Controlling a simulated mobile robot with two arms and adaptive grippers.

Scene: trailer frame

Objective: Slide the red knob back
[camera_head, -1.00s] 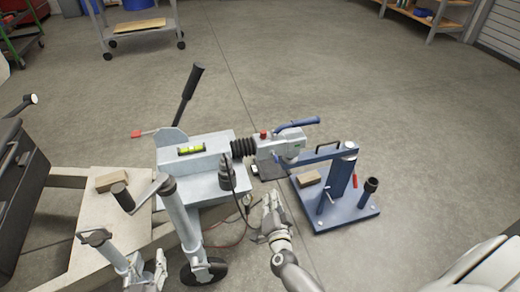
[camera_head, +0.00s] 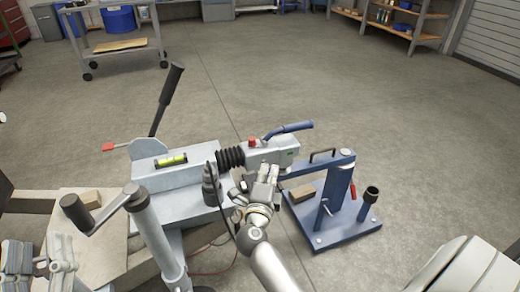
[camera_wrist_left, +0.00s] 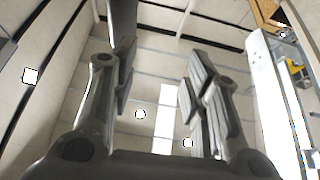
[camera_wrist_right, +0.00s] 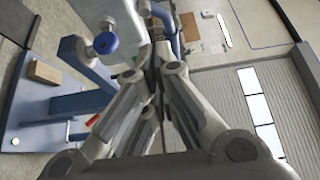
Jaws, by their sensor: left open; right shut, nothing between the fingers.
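My right gripper (camera_head: 265,176) is shut and empty at the near side of the coupling head, below and slightly right of the knob. In the right wrist view its fingers (camera_wrist_right: 160,65) meet close to the coupling; the red knob is not visible there. My left gripper (camera_head: 38,258) is open and empty at the lower left; its spread fingers (camera_wrist_left: 155,85) show in the left wrist view.
A blue stand (camera_head: 338,215) with an arm under the coupling stands at right. A jack with a crank (camera_head: 140,200) stands at left. A cable hangs near my right gripper.

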